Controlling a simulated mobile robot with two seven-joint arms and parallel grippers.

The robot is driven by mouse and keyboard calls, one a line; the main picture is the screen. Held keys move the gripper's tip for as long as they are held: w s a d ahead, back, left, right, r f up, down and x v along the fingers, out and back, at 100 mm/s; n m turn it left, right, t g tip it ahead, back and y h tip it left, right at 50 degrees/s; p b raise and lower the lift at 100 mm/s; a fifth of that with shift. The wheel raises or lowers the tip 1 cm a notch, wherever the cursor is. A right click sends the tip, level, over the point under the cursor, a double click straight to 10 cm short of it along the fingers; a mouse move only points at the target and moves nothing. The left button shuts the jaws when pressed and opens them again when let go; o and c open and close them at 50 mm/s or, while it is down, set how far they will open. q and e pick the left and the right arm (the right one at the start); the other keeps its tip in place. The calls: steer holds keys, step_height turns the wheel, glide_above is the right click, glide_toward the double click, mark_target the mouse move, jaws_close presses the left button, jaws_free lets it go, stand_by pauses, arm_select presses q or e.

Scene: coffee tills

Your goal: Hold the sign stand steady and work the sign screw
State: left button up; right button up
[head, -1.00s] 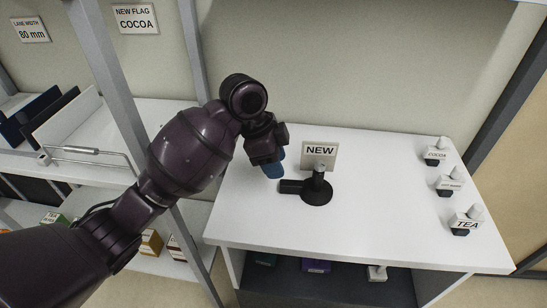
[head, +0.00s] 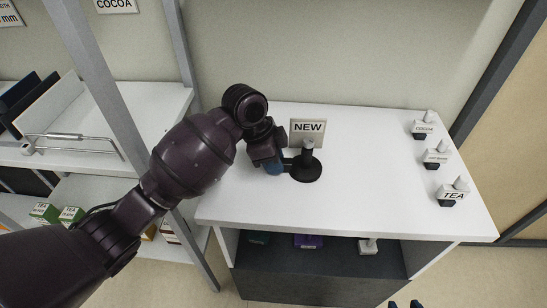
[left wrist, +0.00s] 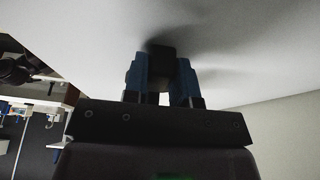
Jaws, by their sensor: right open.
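The sign stand (head: 305,172) is black, with a round base, a short post and a block-like handle pointing left. It stands upright on the white counter. It carries a pale sign reading NEW (head: 308,127). A knob-like post top (head: 308,144), which may be the sign screw, is in front of the sign. My left gripper (head: 273,167) is low at the stand's left side. In the left wrist view its blue fingers are closed around the stand's black handle (left wrist: 162,58). Two dark bluish tips of my right gripper (head: 404,304) just show at the bottom edge, apart and empty.
Small labelled holders, COCOA (head: 423,130), one hard to read (head: 434,159) and TEA (head: 452,194), line the right of the white counter (head: 380,190). The counter between them and the stand is clear. A grey upright (head: 110,90) and shelves are at left.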

arm_select(q)
jaws_close()
stand_by(1.1)
steer(key=o, duration=0.7)
jaws_free()
jaws_close()
stand_by(0.6)
